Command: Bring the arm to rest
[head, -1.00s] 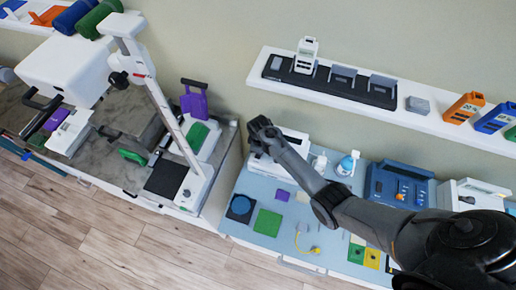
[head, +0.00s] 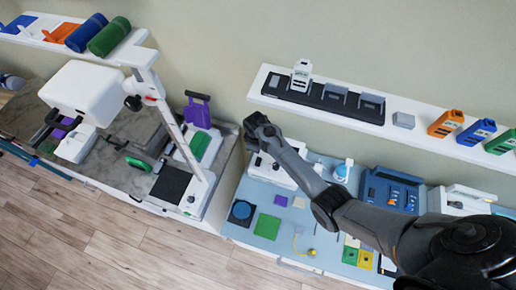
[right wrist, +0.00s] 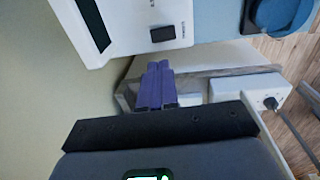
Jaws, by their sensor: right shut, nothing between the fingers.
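My right arm (head: 375,225) comes in from the lower right and reaches up and left over the blue worktop. My right gripper (head: 258,127) is at its far end, shut and empty. It is above the back left of the worktop, near the wall, and overlaps the white device (head: 262,165) in the picture. The dark gripper body (right wrist: 160,130) fills the bottom of the right wrist view. My left gripper is not in view.
The blue worktop (head: 290,245) carries small pads and a blue case (head: 392,187). A wall shelf (head: 415,133) runs behind my arm. A white column (head: 172,125) and a purple holder (head: 198,110) stand left of my gripper. The floor (head: 90,240) at the lower left is clear.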

